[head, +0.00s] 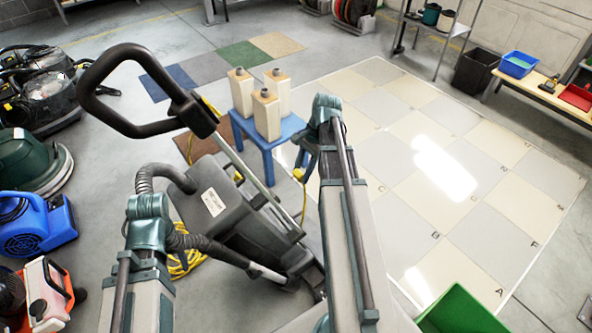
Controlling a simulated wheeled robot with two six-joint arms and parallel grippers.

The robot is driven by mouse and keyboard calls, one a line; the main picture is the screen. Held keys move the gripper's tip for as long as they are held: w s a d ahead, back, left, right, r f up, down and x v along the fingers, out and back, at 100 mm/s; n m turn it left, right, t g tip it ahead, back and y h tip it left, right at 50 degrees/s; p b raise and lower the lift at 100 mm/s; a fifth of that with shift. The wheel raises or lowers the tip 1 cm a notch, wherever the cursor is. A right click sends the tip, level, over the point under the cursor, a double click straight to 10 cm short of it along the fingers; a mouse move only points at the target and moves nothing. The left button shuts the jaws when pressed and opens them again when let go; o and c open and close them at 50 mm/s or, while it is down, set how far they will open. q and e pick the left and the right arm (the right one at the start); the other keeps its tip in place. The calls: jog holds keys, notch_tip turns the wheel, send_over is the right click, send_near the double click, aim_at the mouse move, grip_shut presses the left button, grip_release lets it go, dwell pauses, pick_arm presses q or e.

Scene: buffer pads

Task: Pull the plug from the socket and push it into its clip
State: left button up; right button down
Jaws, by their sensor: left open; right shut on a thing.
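A yellow plug (298,175) is in my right gripper (302,165), which is shut on it beside the blue stool. A yellow cord (304,205) hangs below the plug. A dark grey floor machine (215,205) with a tilted black loop handle (95,90) stands left of my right arm. A yellow cord coil (188,262) is at its lower left side. A small yellow part (238,178) shows by its handle tube; I cannot tell whether it is the clip. I cannot make out the socket. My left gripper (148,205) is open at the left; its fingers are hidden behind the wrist.
A blue stool (270,143) carries three cream bottles. The pale checkered floor (440,160) at right is clear. A blue blower (35,225) and other machines line the left edge. A green bin (460,310) is at lower right. A bench with trays (545,85) stands at upper right.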

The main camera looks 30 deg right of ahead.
jog(key=a+f+b, duration=0.2)
jog(key=a, duration=0.4)
jog(key=shift+s, duration=0.25)
dwell(0.4)
jog(key=shift+s+a+f+b, duration=0.1)
jog(key=shift+a+f+b, duration=0.25)
jog(key=shift+a, duration=0.35)
dwell(1.6)
jog(key=shift+c, duration=1.7)
grip_release()
jog(key=shift+r, duration=0.15)
jog(key=p+v, duration=1.3)
jog(key=shift+d+r, duration=0.25)
